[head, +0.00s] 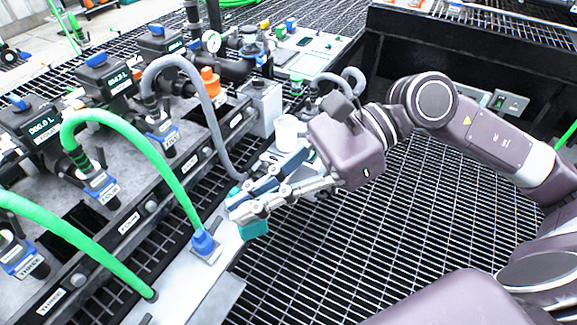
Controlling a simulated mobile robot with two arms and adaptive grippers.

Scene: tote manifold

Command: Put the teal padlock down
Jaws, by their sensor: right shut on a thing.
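The teal padlock (254,230) shows just under and beside the fingertips of my right gripper (243,203). The gripper is shut on it, and its fingers cover much of it. A small teal part also shows on the far side of the fingertips. The padlock is over or at the right edge of a pale grey ledge (208,280). I cannot tell whether it touches the ledge. My left gripper is not in view.
A green hose (150,150) ends in a blue fitting (205,243) on the ledge, close left of the gripper. A grey hose (207,105) arches behind. A white cylinder (287,133) stands beyond the fingers. Open floor grating (370,240) lies to the right.

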